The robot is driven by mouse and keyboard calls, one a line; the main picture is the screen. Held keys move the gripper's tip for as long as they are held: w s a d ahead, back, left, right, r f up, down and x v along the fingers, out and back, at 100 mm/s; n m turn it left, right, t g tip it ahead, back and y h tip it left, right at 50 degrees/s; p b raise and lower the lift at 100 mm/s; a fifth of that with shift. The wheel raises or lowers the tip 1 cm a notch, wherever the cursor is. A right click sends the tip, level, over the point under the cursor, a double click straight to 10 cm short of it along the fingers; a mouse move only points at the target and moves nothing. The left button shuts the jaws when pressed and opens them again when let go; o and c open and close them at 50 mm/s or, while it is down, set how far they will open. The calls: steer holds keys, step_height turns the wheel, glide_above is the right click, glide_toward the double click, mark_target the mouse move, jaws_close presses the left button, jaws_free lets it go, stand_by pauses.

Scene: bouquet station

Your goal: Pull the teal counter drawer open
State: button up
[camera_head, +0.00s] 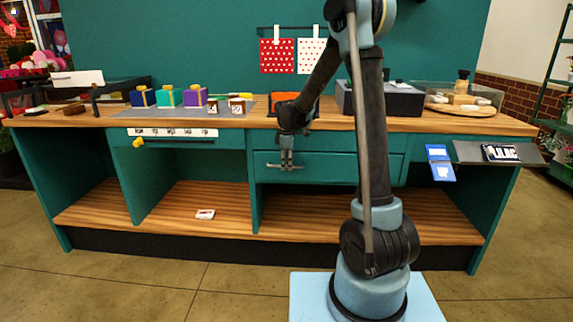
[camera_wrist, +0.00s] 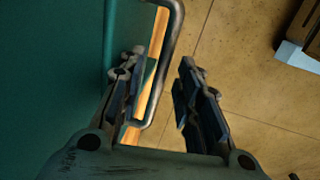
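The teal drawer (camera_head: 335,167) is in the counter front, right of the middle, and looks shut. It also fills the left side of the wrist view (camera_wrist: 45,70). Its grey metal bar handle (camera_head: 271,166) stands out from the front, partly hidden by my gripper (camera_head: 287,160) in the head view. In the wrist view the handle (camera_wrist: 165,65) runs between the two fingers of my gripper (camera_wrist: 161,75). The fingers are apart, with a gap visible between the bar and the right finger. Contact with the left finger cannot be told.
The counter top (camera_head: 240,122) carries several gift boxes (camera_head: 168,97), an orange box (camera_head: 286,97) and a round wooden board (camera_head: 458,108). Open shelves lie below, with a small red-and-white packet (camera_head: 205,214). A blue card (camera_head: 440,163) hangs at the right. The floor in front is clear.

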jaws_close()
steer(key=shift+s, duration=0.1)
steer(key=s, duration=2.1)
steer(key=shift+s+a, duration=0.15)
steer(key=shift+a, duration=0.2)
jaws_free()
steer(key=shift+r, duration=0.15)
